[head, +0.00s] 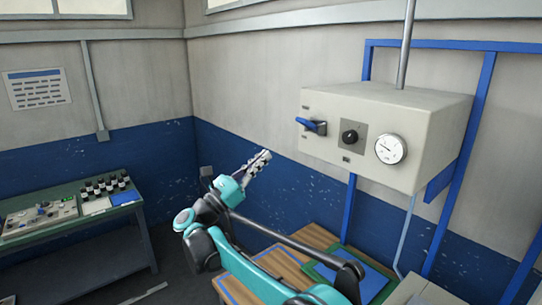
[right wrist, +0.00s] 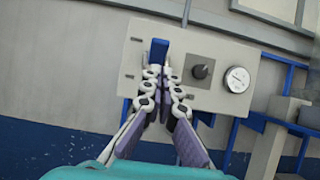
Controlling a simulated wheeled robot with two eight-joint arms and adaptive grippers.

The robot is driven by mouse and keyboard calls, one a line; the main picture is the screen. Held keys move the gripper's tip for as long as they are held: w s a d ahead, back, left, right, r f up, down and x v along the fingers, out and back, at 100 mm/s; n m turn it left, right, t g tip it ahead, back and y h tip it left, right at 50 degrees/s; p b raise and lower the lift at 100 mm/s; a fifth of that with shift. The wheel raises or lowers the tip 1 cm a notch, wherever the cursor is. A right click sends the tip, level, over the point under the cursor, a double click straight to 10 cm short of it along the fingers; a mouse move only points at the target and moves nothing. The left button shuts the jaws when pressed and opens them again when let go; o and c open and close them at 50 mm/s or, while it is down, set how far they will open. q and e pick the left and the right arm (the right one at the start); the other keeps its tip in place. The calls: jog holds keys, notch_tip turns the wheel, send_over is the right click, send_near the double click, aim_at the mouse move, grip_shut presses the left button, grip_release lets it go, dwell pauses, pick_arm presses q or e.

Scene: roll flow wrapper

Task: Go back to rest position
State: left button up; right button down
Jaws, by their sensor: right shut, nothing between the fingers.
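My right gripper (head: 262,158) is in the middle of the head view, below and to the left of the grey control box. Its fingers are shut and nothing is between them. It also shows in the right wrist view (right wrist: 162,75), with its tips in front of the box's blue handle. In the head view the gripper is clear of the box. My left gripper is not in view.
The grey control box (head: 350,152) carries a blue lever (head: 311,126), a black knob (head: 350,137) and a round gauge (head: 391,149). Blue frame posts (head: 349,208) stand below it. A wooden-topped table (head: 318,236) lies below. A green bench (head: 70,222) stands at left.

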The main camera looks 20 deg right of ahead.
jog(key=s+a+f+m+t+y+b, duration=0.25)
jog(key=f+m+t+y+b, duration=0.2)
jog(key=m+y, duration=0.55)
jog(key=s+a+f+m+t+y+b, duration=0.1)
jog(key=a+f+m+t+y+b, duration=0.4)
jog(key=m, duration=0.8)
jog(key=s+a+f+m+t+y+b, duration=0.1)
jog(key=a+f+m+t+y+b, duration=0.15)
jog(key=f+m+y, duration=0.75)
jog(key=s+d+f+n+g+h+b, duration=0.1)
jog(key=s+f+n+g+b, duration=0.2)
jog(key=s+f, duration=0.5)
jog(key=s+d+f+n+g+b, duration=0.2)
jog(key=s+f, duration=0.7)
jog(key=f, duration=0.7)
jog(key=s+d+f+n+g+h+b, duration=0.1)
jog(key=s+f+n+g+b, duration=0.3)
jog(key=s+f, duration=0.5)
notch_tip(320, 180, down, 3)
jog(key=d+n+g, duration=0.1)
jog(key=n+g, duration=0.1)
jog(key=g, duration=0.1)
jog(key=shift+s+d+h, duration=0.2)
jog(key=shift+s+h, duration=0.05)
jog(key=shift+h, duration=0.05)
jog(key=shift+f, duration=0.1)
